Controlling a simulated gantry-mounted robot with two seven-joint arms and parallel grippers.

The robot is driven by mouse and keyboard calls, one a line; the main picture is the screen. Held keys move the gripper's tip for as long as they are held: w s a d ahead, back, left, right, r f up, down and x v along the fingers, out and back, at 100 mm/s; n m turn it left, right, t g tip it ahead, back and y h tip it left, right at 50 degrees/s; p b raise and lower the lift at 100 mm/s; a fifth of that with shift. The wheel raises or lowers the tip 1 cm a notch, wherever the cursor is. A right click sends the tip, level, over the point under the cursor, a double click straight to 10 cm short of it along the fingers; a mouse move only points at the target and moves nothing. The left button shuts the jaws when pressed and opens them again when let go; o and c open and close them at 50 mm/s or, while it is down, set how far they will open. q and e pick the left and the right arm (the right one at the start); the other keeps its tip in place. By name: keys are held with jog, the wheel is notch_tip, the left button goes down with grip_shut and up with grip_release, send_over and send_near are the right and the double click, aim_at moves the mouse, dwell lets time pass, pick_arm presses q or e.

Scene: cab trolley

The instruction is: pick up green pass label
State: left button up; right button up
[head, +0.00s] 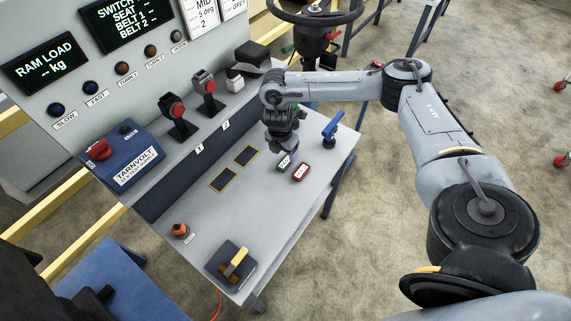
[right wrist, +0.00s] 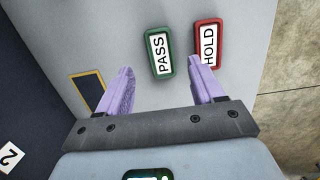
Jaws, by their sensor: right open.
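The green pass label (right wrist: 159,54) lies flat on the grey trolley top, between and beyond the fingertips of my right gripper (right wrist: 160,75) in the right wrist view. The gripper is open and empty, with purple fingers apart. In the head view the green label (head: 284,161) shows just below my right gripper (head: 283,150), partly covered by it. The red hold label (right wrist: 208,44) lies close to the right of the green one, near the right finger; it also shows in the head view (head: 300,172). My left gripper is not seen.
Two yellow-edged dark rectangles (head: 223,180) lie left of the labels on the trolley top (head: 200,215). A blue-handled part (head: 333,128) stands to the right. A yellow-handled lever (head: 233,263) and an orange knob (head: 180,230) are at the front. The upright panel stands behind.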

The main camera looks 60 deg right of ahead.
aim_at(286, 161)
jog(key=shift+s+d+f+b, duration=0.15)
jog(key=shift+f+b, duration=0.1)
jog(key=shift+f, duration=0.85)
jog(key=shift+w+d+f+b, duration=0.1)
jog(key=shift+f+b, duration=0.1)
jog(key=shift+f, duration=0.85)
jog(key=shift+c, duration=0.5)
jog(key=c, duration=1)
jog(key=shift+r, duration=0.1)
